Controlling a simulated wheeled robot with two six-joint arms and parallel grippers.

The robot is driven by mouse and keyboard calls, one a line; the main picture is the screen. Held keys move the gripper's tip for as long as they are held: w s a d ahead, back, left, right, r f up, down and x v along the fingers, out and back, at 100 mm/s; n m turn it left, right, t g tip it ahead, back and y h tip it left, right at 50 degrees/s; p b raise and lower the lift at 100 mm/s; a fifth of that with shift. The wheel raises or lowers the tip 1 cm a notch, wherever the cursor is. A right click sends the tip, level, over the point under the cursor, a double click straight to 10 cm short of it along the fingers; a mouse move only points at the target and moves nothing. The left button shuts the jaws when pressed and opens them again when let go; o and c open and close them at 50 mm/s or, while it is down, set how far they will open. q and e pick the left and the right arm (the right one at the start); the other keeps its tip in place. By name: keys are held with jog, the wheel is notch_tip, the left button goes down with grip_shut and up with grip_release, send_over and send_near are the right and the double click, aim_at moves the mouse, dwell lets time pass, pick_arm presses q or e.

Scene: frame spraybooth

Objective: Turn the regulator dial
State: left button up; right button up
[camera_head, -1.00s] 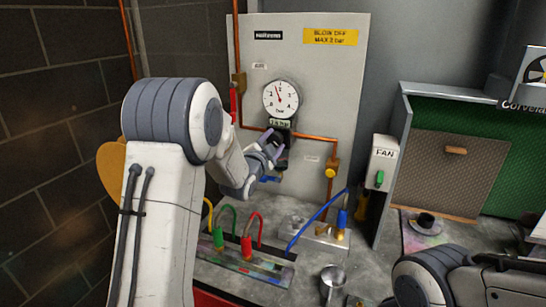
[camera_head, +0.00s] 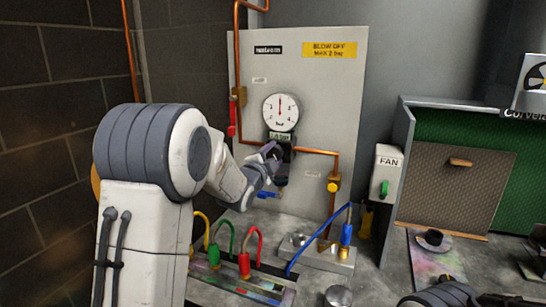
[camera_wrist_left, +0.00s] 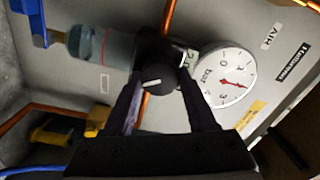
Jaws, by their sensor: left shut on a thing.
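The regulator dial (camera_wrist_left: 155,76) is a black knob with a white mark, seen between my fingers in the left wrist view. My left gripper (camera_wrist_left: 160,88) is shut on it; in the head view the gripper (camera_head: 272,154) largely hides the dial. The round white pressure gauge (camera_head: 281,112) sits just above, its red needle pointing about straight up. It also shows in the left wrist view (camera_wrist_left: 226,78). A yellow sign (camera_head: 329,50) reads "BLOW OFF MAX 2 bar". Part of my right arm shows at the bottom right; its gripper is out of view.
Copper pipes (camera_head: 318,151) run across the grey panel (camera_head: 340,110). A clear bowl (camera_wrist_left: 97,47) and blue lever (camera_wrist_left: 33,18) are near the dial. Colored hoses (camera_head: 318,240) rise from the bench below. A FAN switch box (camera_head: 386,172) stands to the right.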

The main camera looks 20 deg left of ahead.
pick_arm(q)
jog(key=o, duration=1.4)
jog(key=shift+s, duration=0.1)
jog(key=s+b, duration=0.2)
jog(key=s, duration=0.8)
jog(key=shift+s+a+f, duration=0.1)
jog(key=shift+s, duration=0.05)
